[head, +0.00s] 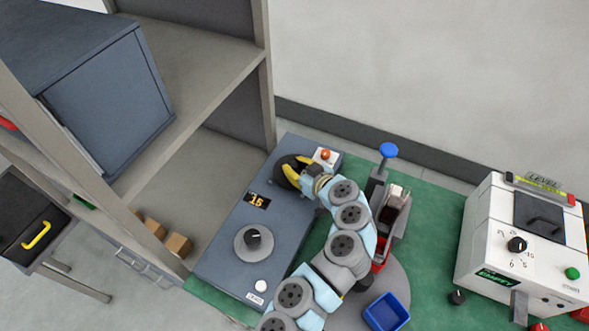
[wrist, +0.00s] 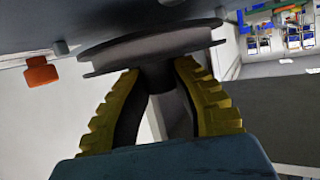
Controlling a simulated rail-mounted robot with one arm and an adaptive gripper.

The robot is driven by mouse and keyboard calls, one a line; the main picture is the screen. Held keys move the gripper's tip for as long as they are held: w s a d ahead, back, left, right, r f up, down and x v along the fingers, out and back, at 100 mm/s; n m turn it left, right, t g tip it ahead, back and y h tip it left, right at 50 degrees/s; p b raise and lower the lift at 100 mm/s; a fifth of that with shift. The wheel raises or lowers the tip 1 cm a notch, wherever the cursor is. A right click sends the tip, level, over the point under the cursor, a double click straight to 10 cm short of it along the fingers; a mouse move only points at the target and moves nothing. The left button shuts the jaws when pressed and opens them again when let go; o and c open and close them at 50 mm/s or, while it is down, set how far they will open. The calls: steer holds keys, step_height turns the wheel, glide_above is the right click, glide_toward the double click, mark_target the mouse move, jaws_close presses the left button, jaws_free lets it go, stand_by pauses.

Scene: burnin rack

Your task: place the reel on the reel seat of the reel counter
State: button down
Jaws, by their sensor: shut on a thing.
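The dark grey reel (wrist: 150,50) shows in the wrist view as a wide flanged disc with a narrower hub. My gripper (wrist: 158,80) has its yellow ribbed fingers shut on the hub. In the head view my gripper (head: 290,178) is over the far end of the blue-grey reel counter (head: 225,262), beside its display reading 15. A dark rounded shape there looks like the reel, mostly covered by my gripper. The reel lies close to the counter's surface in the wrist view; I cannot tell whether they touch. I cannot make out the reel seat.
The counter has a round grey plate with a black knob (head: 253,237) and an orange button (head: 325,154). A grey shelf rack (head: 200,85) stands left. A blue bin (head: 386,311), a blue-topped fixture (head: 388,150) and a white machine (head: 485,245) are right.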

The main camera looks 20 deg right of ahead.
mark_target(297, 171)
steer(key=shift+f, duration=0.75)
steer(key=shift+f, duration=0.15)
steer(key=c, duration=1)
jaws_free()
steer(key=shift+r, duration=0.2)
steer(key=shift+v, duration=2)
